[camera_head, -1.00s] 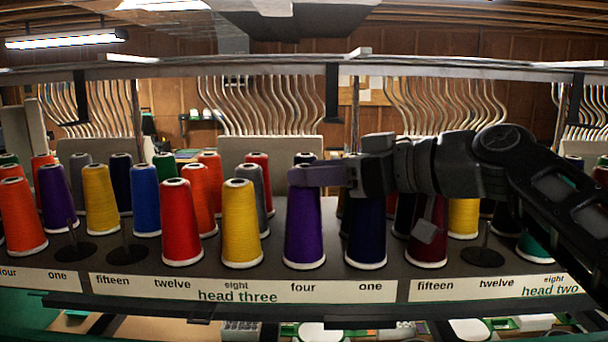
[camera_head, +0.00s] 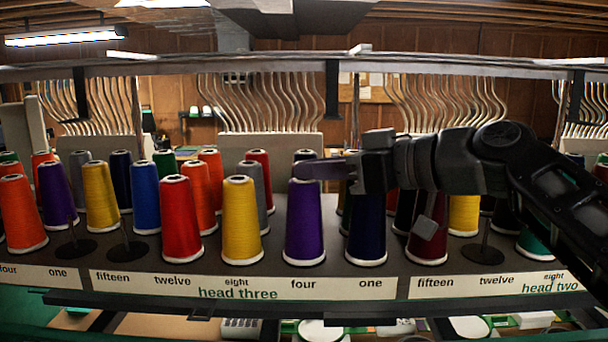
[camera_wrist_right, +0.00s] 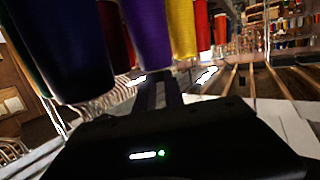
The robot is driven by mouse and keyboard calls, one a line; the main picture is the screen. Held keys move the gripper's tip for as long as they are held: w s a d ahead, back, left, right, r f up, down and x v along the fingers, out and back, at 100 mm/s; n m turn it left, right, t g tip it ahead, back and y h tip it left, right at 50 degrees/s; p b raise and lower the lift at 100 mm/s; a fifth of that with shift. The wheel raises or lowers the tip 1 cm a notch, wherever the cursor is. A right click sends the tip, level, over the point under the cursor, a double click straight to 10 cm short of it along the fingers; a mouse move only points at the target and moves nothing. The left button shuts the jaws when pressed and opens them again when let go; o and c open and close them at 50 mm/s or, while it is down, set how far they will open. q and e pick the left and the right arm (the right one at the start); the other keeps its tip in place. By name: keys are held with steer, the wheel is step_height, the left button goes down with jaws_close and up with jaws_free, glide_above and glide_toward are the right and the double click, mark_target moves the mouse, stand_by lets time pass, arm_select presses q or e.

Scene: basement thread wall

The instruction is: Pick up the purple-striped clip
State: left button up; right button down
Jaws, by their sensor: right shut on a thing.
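My right gripper (camera_head: 312,170) reaches in from the right, shut, with its long fingers level across the top of the purple thread cone (camera_head: 304,228) above the label four. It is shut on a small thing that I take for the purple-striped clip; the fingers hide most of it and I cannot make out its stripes. In the right wrist view, the gripper fingers (camera_wrist_right: 160,93) lie close together, with the narrow end of the purple cone (camera_wrist_right: 148,35) just beyond them. My left gripper is not in view.
A dark blue cone (camera_head: 367,230) stands below the gripper, right of the purple one. A yellow cone (camera_head: 241,222) and a red cone (camera_head: 180,220) stand to the left. Empty spindle stands (camera_head: 127,245) break the row. A metal rail (camera_head: 230,67) runs above.

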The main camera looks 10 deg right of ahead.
steer(key=shift+r, duration=0.15)
stand_by(0.3)
step_height(320, 180, up, 10)
steer(key=p, duration=0.1)
stand_by(0.3)
steer(key=shift+f, duration=0.25)
stand_by(1.2)
